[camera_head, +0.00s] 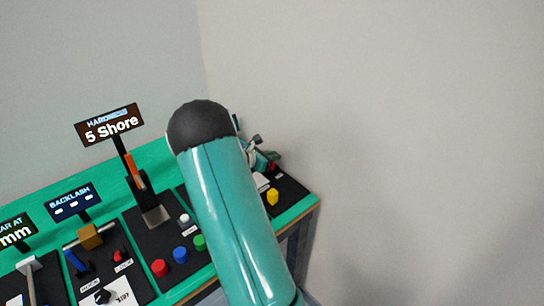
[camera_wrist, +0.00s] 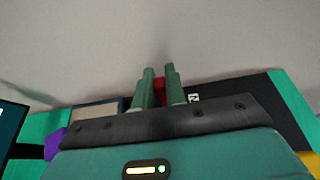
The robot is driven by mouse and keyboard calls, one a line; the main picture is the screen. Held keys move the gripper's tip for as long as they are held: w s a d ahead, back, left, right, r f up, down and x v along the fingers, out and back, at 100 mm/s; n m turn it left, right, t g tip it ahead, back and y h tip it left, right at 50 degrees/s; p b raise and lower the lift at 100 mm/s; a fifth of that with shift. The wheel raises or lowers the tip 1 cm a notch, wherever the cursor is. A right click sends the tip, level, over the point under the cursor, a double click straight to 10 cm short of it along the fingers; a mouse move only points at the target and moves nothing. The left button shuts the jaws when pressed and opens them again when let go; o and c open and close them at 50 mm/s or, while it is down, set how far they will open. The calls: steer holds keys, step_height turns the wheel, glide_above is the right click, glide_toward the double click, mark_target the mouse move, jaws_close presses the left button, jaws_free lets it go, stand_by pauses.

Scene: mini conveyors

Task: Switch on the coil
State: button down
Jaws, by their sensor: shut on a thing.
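My gripper (camera_wrist: 160,88) points away from the wrist camera, its two green fingers close together on a small red part (camera_wrist: 160,92). The red part shows in the gap between the fingers, and most of it is hidden by them. A label reading coil cannot be made out in either view.
The green bench (camera_head: 305,205) holds several black panels. One carries a display reading 5 Shore (camera_head: 112,128) and red, blue and green buttons (camera_head: 180,254). A yellow knob (camera_head: 272,197) stands near the right edge. Bare walls lie behind and to the right.

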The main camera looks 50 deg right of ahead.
steer(key=shift+s+a, duration=0.1)
steer(key=shift+s+a+f+m+t, duration=0.1)
steer(key=shift+s+a+m+t, duration=0.05)
steer(key=shift+s+m+t, duration=0.65)
steer(key=shift+s+a+f+m+t+h, duration=0.1)
steer(key=shift+s+f+m+t+h, duration=0.15)
steer(key=shift+m, duration=0.3)
steer(key=shift+s+a+f+m+t+h, duration=0.15)
steer(key=shift+s+m+t, duration=0.15)
steer(key=shift+m, duration=0.25)
steer(key=shift+d+r, duration=0.1)
steer(key=c, duration=1.4)
jaws_free()
steer(key=shift+c, duration=0.2)
steer(key=shift+w, duration=0.1)
steer(key=v, duration=1.3)
steer(key=shift+a, duration=0.4)
steer(key=shift+r, duration=0.1)
